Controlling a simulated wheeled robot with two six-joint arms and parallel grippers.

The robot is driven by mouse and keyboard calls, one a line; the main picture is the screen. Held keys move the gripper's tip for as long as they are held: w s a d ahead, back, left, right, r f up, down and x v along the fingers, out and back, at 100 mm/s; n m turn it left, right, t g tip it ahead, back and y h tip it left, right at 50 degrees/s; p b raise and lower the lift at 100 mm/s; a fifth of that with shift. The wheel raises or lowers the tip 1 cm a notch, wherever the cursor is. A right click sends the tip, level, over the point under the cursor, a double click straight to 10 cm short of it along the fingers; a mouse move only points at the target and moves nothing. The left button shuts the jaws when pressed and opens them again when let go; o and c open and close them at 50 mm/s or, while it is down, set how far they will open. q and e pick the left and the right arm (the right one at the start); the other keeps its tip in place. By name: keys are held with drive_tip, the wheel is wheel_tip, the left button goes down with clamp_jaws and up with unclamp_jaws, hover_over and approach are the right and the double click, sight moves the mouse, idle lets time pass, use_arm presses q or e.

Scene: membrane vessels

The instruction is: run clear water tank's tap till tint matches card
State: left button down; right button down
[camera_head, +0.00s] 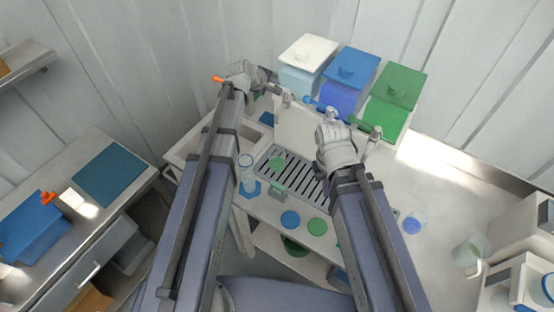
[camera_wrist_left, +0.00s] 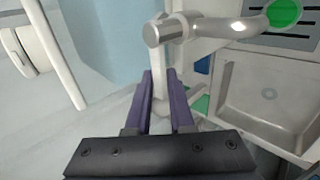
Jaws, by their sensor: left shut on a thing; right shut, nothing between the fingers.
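The clear water tank (camera_head: 299,82) has a white lid and pale contents; it stands at the left of three tanks. Its metal tap (camera_head: 284,96) also shows close in the left wrist view (camera_wrist_left: 190,28). My left gripper (camera_head: 262,77) is at this tap; in the left wrist view its fingers (camera_wrist_left: 160,88) are shut on the tap's pale lever (camera_wrist_left: 182,92). My right gripper (camera_head: 330,123) is shut and empty, in front of the blue tank. A green round thing (camera_head: 277,163) sits on the slotted grate (camera_head: 300,178). I cannot tell which thing is the card.
The blue tank (camera_head: 343,92) and green tank (camera_head: 388,115) stand to the right. A clear glass (camera_head: 246,172) stands left of the grate. Blue (camera_head: 290,220) and green (camera_head: 317,227) discs lie in front. A blue-tinted cup (camera_head: 413,222) and green-tinted cup (camera_head: 470,251) stand right.

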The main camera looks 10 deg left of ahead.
idle(0.3)
use_arm(q)
drive_tip(key=shift+s+a+n+t+y, duration=0.1)
drive_tip(key=shift+s+n+y, duration=0.25)
drive_tip(key=shift+n+y, duration=0.3)
drive_tip(key=shift+s+n+t+y, duration=0.1)
drive_tip(key=shift+s+n+y, duration=0.25)
drive_tip(key=shift+n, duration=0.4)
drive_tip(key=shift+s+a+n+t+y, duration=0.1)
drive_tip(key=shift+s+n+y, duration=0.2)
drive_tip(key=shift+n+y, duration=0.35)
drive_tip(key=shift+s+d+n+y, duration=0.15)
drive_tip(key=shift+s+n+y, duration=0.35)
drive_tip(key=shift+n+y, duration=0.5)
drive_tip(key=shift+s+d+n+y, duration=0.15)
drive_tip(key=shift+s+n+y, duration=0.45)
drive_tip(key=shift+n, duration=0.65)
drive_tip(key=shift+w, duration=0.15)
idle(3.2)
